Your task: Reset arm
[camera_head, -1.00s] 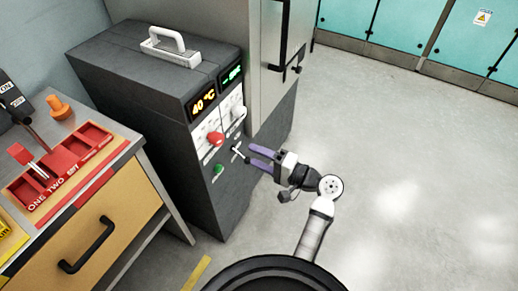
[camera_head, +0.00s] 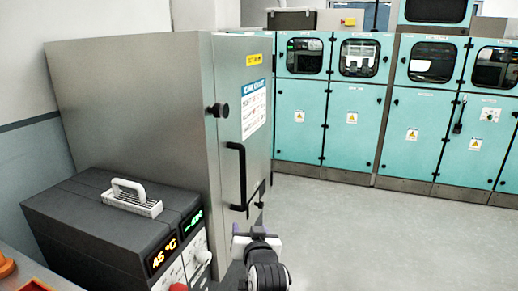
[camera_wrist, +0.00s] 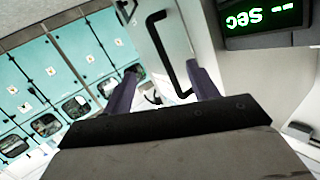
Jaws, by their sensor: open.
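My gripper (camera_head: 250,222) is at the bottom middle of the head view, in front of the grey cabinet and right of the dark control unit. My own wrist hides part of it. In the wrist view its two purple fingers (camera_wrist: 163,84) are spread apart, with nothing held between them. The dark control unit (camera_head: 92,212) has a white handle on top and an orange display (camera_head: 164,254) reading 45 °C. Its green display (camera_head: 192,222) also shows close by in the wrist view (camera_wrist: 262,17).
The tall grey cabinet (camera_head: 135,115) has a black door handle (camera_head: 236,175), also seen behind the fingers in the wrist view (camera_wrist: 168,55). Teal cabinets (camera_head: 352,120) line the back. The grey floor (camera_head: 385,235) on the right is clear.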

